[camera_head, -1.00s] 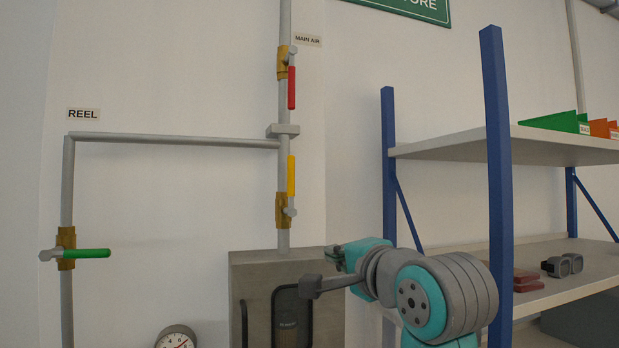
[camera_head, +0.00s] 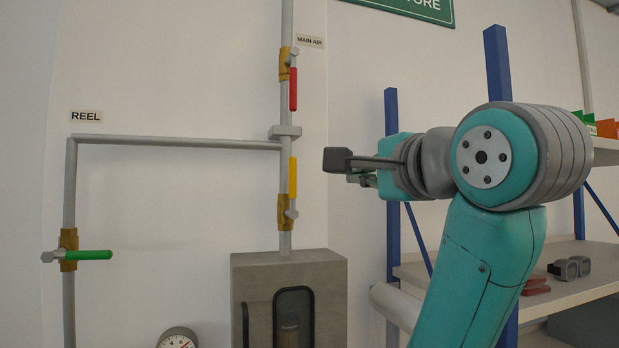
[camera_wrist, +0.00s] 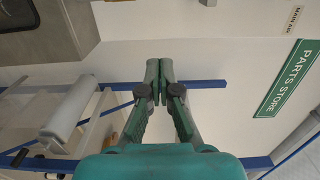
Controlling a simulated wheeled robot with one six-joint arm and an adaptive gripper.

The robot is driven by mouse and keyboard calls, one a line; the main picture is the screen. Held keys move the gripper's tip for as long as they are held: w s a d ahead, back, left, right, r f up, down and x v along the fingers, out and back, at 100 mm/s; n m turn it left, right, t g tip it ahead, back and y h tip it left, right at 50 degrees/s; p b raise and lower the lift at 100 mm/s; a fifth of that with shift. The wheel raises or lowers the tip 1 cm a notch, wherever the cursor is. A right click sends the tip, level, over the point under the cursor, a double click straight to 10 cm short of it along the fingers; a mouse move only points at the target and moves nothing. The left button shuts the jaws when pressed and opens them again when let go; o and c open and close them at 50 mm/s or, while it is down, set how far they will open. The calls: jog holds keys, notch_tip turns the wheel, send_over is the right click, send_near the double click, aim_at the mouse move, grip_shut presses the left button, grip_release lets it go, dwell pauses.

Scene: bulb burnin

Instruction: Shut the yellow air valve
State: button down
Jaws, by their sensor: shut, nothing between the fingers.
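The yellow valve handle (camera_head: 292,178) points straight up along the vertical grey pipe in the head view. Its brass valve body (camera_head: 284,212) sits just below, above a grey box. My gripper (camera_head: 338,160) is to the right of the yellow handle and a little higher, apart from it. Its fingers point left. In the wrist view my gripper (camera_wrist: 160,68) is shut with its fingertips together and nothing between them. The yellow handle does not show in the wrist view.
A red handle (camera_head: 293,89) labelled MAIN AIR is above on the same pipe. A green handle (camera_head: 92,255) lies level on the REEL pipe at left. A grey box (camera_head: 258,270) stands below the yellow valve. A blue-post shelf (camera_head: 391,115) is behind my arm.

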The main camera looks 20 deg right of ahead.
aim_at(291, 188)
jog(key=w+a, duration=0.4)
jog(key=w, duration=0.6)
jog(key=shift+w+a, duration=0.15)
jog(key=shift+w, duration=0.25)
jog(key=shift+w+a, duration=0.1)
jog(key=shift+a, duration=0.1)
